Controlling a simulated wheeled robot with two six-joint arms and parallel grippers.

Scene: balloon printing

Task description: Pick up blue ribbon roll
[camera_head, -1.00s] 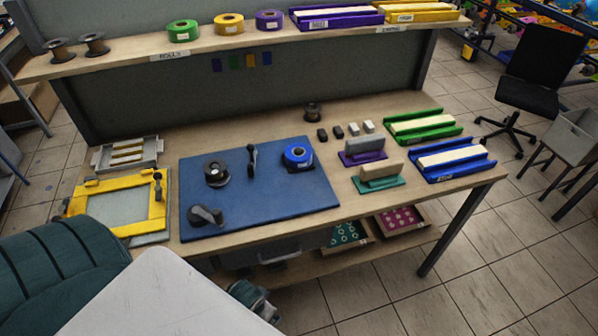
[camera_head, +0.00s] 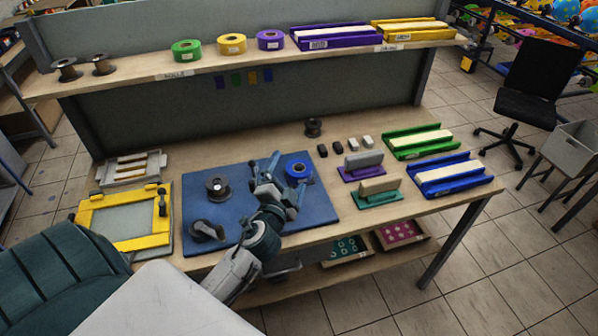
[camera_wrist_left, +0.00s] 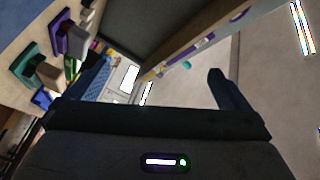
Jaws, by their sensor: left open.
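The blue ribbon roll (camera_head: 298,168) sits at the right side of the blue mat (camera_head: 200,178) on the workbench. My left gripper (camera_head: 287,172) is open and is just left of the roll, with its fingers above the mat. One finger points up and away behind the roll's left side; I cannot tell whether it touches the roll. The left wrist view shows my open left gripper's fingers (camera_wrist_left: 158,85) with nothing held between them, and the blue roll is not clear there. My right gripper is not in view.
A dark spool (camera_head: 217,186) and a dark dispenser (camera_head: 205,231) stand on the mat. Purple (camera_head: 360,165) and teal (camera_head: 377,190) holders are to the right. The upper shelf (camera_head: 140,77) holds green, yellow and purple rolls. A yellow frame (camera_head: 127,221) lies at left.

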